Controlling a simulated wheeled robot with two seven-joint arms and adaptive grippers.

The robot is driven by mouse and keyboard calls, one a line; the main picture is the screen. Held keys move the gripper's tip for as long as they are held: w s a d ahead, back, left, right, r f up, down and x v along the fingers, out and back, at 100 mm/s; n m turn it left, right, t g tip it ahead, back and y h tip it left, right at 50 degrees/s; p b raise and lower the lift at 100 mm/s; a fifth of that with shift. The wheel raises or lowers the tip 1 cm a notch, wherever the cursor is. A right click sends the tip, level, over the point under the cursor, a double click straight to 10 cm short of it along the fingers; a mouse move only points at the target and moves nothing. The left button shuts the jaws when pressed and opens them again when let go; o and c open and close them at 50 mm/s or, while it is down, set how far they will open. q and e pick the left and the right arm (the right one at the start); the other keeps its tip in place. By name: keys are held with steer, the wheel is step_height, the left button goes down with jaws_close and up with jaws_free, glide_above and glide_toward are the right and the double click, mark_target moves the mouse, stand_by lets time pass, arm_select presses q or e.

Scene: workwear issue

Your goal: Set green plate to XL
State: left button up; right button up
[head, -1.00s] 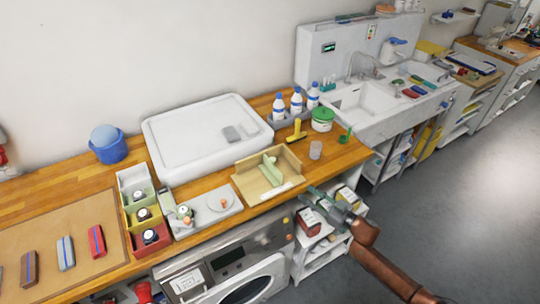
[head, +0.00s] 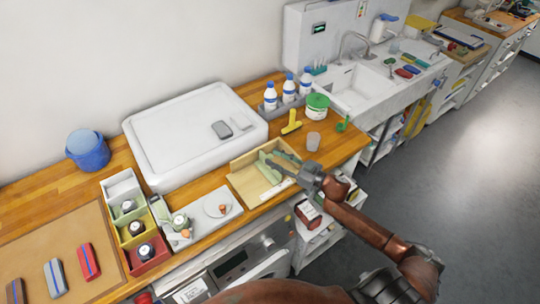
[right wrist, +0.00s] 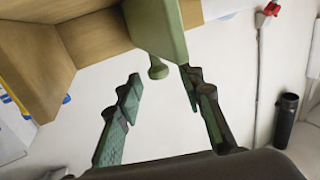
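The green plate (head: 266,172) stands in a wooden tray (head: 243,187) near the front of the counter. In the right wrist view the green plate (right wrist: 158,22) is at the top, with a small green knob below it. My right gripper (head: 291,166) is at the tray's right side, close to the plate and partly covering it. In the right wrist view my right gripper (right wrist: 160,82) is open and empty, its fingers apart below the plate, with the knob between and beyond the tips. No size marking is readable. My left gripper is out of view.
Left of the tray are a grey board (head: 205,216) with small items and bins (head: 148,252) holding round things.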

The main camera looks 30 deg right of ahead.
steer(key=shift+x, duration=0.8)
steer(key=shift+w+a, duration=0.15)
steer(key=shift+w, duration=0.15)
steer(key=shift+w+a, duration=0.15)
steer(key=shift+w, duration=0.05)
steer(key=c, duration=0.7)
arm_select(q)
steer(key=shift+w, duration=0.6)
arm_select(e)
jaws_close()
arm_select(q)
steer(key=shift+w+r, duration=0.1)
